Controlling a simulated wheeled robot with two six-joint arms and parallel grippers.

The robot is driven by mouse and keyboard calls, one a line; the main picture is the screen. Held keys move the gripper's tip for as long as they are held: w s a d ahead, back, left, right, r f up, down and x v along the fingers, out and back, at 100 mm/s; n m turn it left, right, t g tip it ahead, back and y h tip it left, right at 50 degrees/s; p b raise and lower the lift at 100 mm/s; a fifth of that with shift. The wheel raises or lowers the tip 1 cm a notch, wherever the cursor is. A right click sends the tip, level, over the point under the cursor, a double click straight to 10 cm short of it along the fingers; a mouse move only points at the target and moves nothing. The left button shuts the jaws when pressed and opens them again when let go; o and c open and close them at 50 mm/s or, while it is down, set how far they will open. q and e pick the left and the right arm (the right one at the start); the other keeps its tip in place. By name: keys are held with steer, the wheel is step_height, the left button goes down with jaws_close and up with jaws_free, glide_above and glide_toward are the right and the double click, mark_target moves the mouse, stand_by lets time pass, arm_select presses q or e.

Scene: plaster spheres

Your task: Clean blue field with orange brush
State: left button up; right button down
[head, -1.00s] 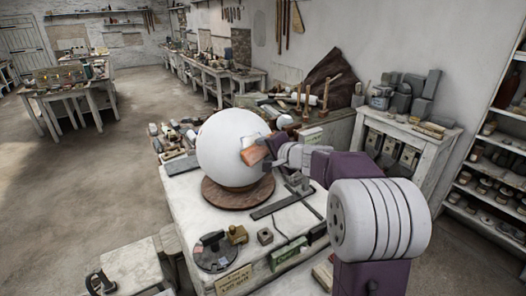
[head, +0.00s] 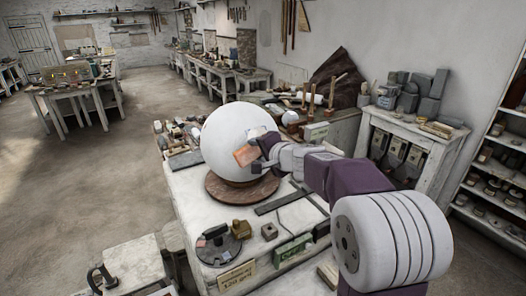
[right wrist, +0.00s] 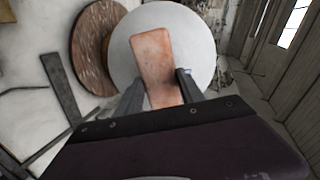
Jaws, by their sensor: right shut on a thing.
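A large white plaster sphere (head: 228,138) rests on a round brown wooden base (head: 243,191). My right gripper (head: 261,151) is shut on the orange brush (head: 246,156), in front of the sphere's right side. In the right wrist view, the orange brush (right wrist: 154,62) lies between the fingers with the sphere (right wrist: 195,40) behind it; I cannot tell whether it touches. A small pale blue patch (head: 258,132) shows just above the brush, partly hidden by the gripper and brush. My left gripper is out of view.
The white worktable (head: 190,182) holds a dark round tool (head: 218,247), a small brass block (head: 240,227) and a green box (head: 292,249) at its front. Tools crowd its back. Shelves (head: 490,170) stand at the right. The floor at left is open.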

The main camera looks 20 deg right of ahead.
steer(key=shift+d+r, duration=0.1)
steer(key=shift+d, duration=0.05)
steer(key=shift+w+d+r+p, duration=0.15)
steer(key=shift+d+r, duration=0.05)
steer(key=shift+d, duration=0.4)
steer(key=shift+w+d+r+p, duration=0.1)
steer(key=shift+d+r+p, duration=0.1)
steer(key=shift+d, duration=0.4)
steer(key=shift+w+d+r+p, duration=0.15)
steer(key=shift+d, duration=0.45)
steer(key=shift+w+d, duration=0.1)
steer(key=shift+d, duration=0.15)
steer(key=shift+s+a+b, duration=0.55)
steer(key=shift+s+a, duration=0.4)
steer(key=shift+a, duration=0.1)
steer(key=shift+f, duration=0.1)
steer(key=shift+w, duration=0.25)
